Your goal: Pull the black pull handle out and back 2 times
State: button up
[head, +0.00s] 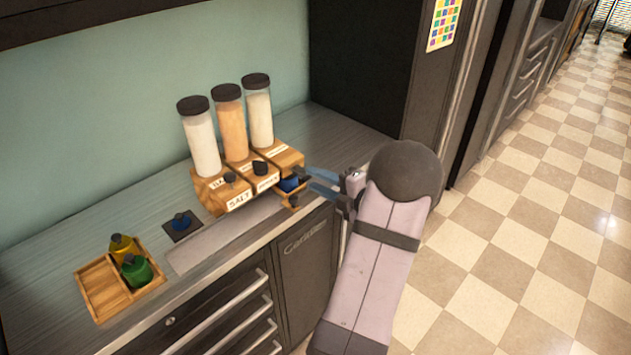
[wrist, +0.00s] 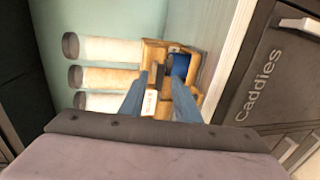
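A wooden dispenser (head: 211,193) has three clear, dark-capped cylinders and black pull handles low on its front. In the wrist view the blue cup (wrist: 179,66) lies just beyond my fingertips. My gripper (head: 308,179) has its blue fingers apart beside this right section. The wrist view also shows the gap between the fingers (wrist: 160,82). I cannot tell whether a finger touches a handle.
A wooden tray (head: 98,287) holds a yellow and a green container at the counter's left. A blue item sits on a dark square pad (head: 182,226). Dark drawers (head: 235,310) line the front below. A tall dark cabinet (head: 365,60) stands behind right.

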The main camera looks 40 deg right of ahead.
jog(key=s+r+b, duration=0.1)
jog(key=s+b, duration=0.1)
jog(key=s, duration=0.4)
jog(key=shift+s, duration=0.1)
dwell(0.8)
jog(key=shift+s+d+r, duration=0.1)
jog(key=shift+r, duration=0.15)
grip_shut()
jog(key=s+r+m+p, duration=0.5)
jog(key=s+m, duration=0.1)
jog(key=m, duration=1.2)
jog(key=shift+r, duration=0.15)
